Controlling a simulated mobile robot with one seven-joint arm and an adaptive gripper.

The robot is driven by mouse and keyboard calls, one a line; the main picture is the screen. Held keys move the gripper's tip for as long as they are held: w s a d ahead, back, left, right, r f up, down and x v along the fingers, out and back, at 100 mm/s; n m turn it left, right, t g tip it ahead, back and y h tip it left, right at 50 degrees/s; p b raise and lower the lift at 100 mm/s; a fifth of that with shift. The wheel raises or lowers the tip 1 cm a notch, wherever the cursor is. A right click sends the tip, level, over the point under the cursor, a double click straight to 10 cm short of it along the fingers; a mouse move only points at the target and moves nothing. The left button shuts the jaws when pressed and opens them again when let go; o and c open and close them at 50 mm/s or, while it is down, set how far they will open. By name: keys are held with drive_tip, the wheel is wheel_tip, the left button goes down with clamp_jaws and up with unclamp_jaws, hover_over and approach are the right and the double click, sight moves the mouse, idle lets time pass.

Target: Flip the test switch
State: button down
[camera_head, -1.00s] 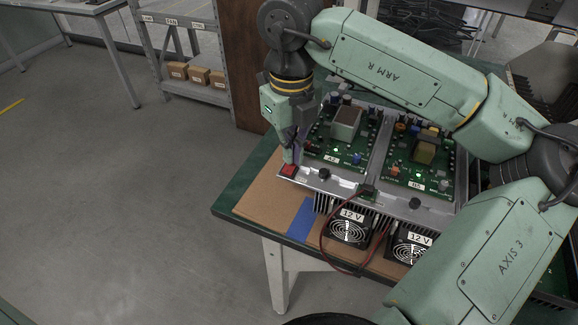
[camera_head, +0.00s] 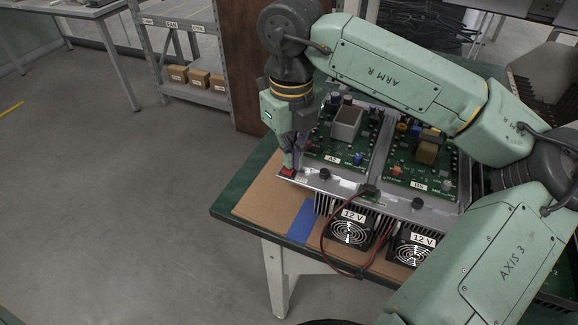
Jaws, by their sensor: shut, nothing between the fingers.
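The red test switch (camera_head: 287,171) sits at the near left corner of a metal test rig (camera_head: 312,184) on the table. My gripper (camera_head: 291,165) points down right at the switch, with its fingertips shut and nothing between them. The fingertips cover part of the switch, and I cannot tell whether they touch it. Which way the switch is set is too small to tell.
Two green circuit boards (camera_head: 342,140) stand on the rig, with knobs (camera_head: 324,174) along its front edge. Two 12 V fans (camera_head: 352,229) and red and black cables (camera_head: 322,235) are in front. Bare brown mat (camera_head: 262,203) lies left of the fans.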

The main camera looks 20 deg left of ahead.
drive_tip(key=shift+r+p, duration=2)
drive_tip(key=shift+r, duration=1.5)
drive_tip(key=shift+f, duration=0.1)
